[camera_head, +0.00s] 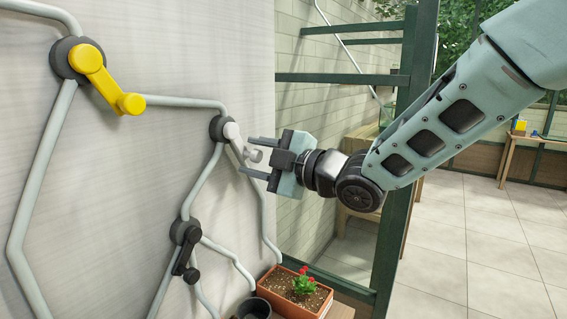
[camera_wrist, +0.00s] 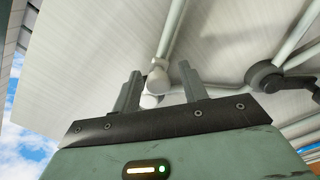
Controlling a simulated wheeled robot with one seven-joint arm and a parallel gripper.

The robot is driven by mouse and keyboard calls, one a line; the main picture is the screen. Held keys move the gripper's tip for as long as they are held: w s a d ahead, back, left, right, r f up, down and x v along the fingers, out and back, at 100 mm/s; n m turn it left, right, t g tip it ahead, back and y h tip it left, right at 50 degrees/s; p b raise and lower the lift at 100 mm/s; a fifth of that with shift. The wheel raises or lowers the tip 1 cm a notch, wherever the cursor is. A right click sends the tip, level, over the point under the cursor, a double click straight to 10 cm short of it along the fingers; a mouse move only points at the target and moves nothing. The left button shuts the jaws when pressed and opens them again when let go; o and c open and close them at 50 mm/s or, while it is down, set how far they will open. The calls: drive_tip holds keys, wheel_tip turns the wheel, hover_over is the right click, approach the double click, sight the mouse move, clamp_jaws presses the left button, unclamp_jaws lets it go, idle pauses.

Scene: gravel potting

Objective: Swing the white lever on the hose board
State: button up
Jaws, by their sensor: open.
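The hose board (camera_head: 150,160) is a pale upright panel with grey hoses. The white lever (camera_head: 238,140) sits on a dark round hub at the board's right part, slanting down and right to a round knob. In the wrist view the white lever (camera_wrist: 158,78) shows its knob between my two fingers. My gripper (camera_head: 245,156) is open, its fingers pointing at the board on either side of the lever's knob. I cannot tell whether a finger touches it.
A yellow lever (camera_head: 98,76) is at upper left on the board and a black lever (camera_head: 185,250) below the white one. A planter with red flowers (camera_head: 296,290) and a dark pot (camera_head: 254,309) stand below. A green frame post (camera_head: 402,180) stands behind my arm.

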drive_tip(key=v, duration=1.7)
drive_tip(key=shift+b, duration=0.4)
drive_tip(key=shift+f, duration=0.1)
drive_tip(key=s+d+f+m+g+h, duration=0.1)
drive_tip(key=s+f+m+h, duration=0.1)
drive_tip(key=f+m+h, duration=0.35)
drive_tip(key=s+d+f+m+h, duration=0.2)
drive_tip(key=f+m+h, duration=0.2)
drive_tip(key=f+m, duration=0.15)
drive_tip(key=s+d+f+m+g+h, duration=0.2)
drive_tip(key=s+f+m+g+h, duration=0.15)
drive_tip(key=s, duration=0.55)
drive_tip(key=s+d+f+m+g+h, duration=0.2)
drive_tip(key=s+f+g, duration=0.15)
drive_tip(key=s, duration=0.45)
wheel_tip(320, 180, up, 16)
drive_tip(key=s+g+p, duration=0.1)
drive_tip(key=p, duration=1.4)
drive_tip(key=shift+f, duration=0.25)
